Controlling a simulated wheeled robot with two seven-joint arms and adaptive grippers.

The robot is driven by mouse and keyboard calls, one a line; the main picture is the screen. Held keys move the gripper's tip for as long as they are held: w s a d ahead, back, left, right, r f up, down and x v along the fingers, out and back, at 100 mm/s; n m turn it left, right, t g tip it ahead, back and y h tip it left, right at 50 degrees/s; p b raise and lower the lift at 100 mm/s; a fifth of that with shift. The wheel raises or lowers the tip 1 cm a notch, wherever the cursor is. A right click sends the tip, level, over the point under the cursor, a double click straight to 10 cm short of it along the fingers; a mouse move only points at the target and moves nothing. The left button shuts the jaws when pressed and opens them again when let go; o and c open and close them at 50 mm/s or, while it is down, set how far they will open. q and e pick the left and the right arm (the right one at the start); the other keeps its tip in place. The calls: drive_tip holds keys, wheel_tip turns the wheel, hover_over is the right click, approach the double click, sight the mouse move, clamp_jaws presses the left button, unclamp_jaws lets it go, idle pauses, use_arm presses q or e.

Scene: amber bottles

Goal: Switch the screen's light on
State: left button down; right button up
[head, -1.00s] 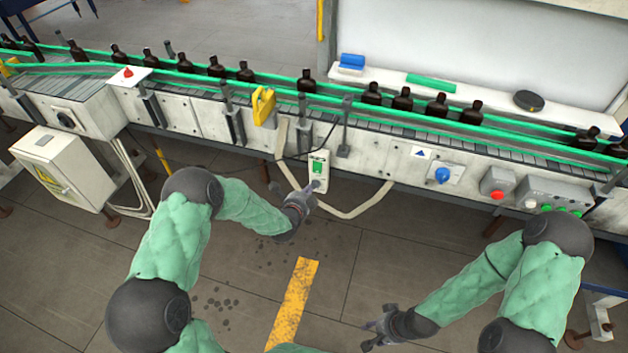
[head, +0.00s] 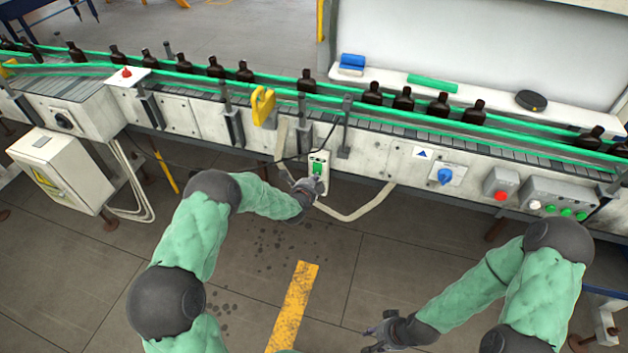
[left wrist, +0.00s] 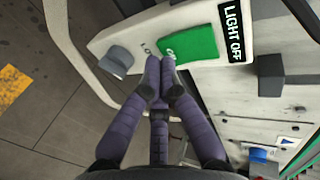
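A white switch box (head: 325,157) with a green rocker switch (head: 317,169) hangs on the front of the conveyor. In the left wrist view the green rocker (left wrist: 188,45) lies beside a black label reading "LIGHT OFF" (left wrist: 236,32). My left gripper (head: 312,184) is at the lower part of the box; its fingertips (left wrist: 160,73) are together at the rocker's near edge, and I cannot tell whether they touch it. It holds nothing. My right gripper (head: 372,338) is open and empty, low over the floor. A large pale board (head: 470,45), possibly the screen, stands behind the conveyor.
Amber bottles (head: 403,100) stand along the conveyor between green rails. Right of the box are a blue knob (head: 444,176) and a red button (head: 501,196). A cable loop (head: 350,216) hangs below. The floor in front is open.

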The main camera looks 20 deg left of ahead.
use_arm(q)
drive_tip(key=shift+w+f+b, duration=0.15)
drive_tip(key=shift+w+b, duration=0.2)
drive_tip(key=shift+w, duration=0.05)
drive_tip(key=shift+r+p, duration=0.45)
drive_tip(key=shift+r, duration=0.45)
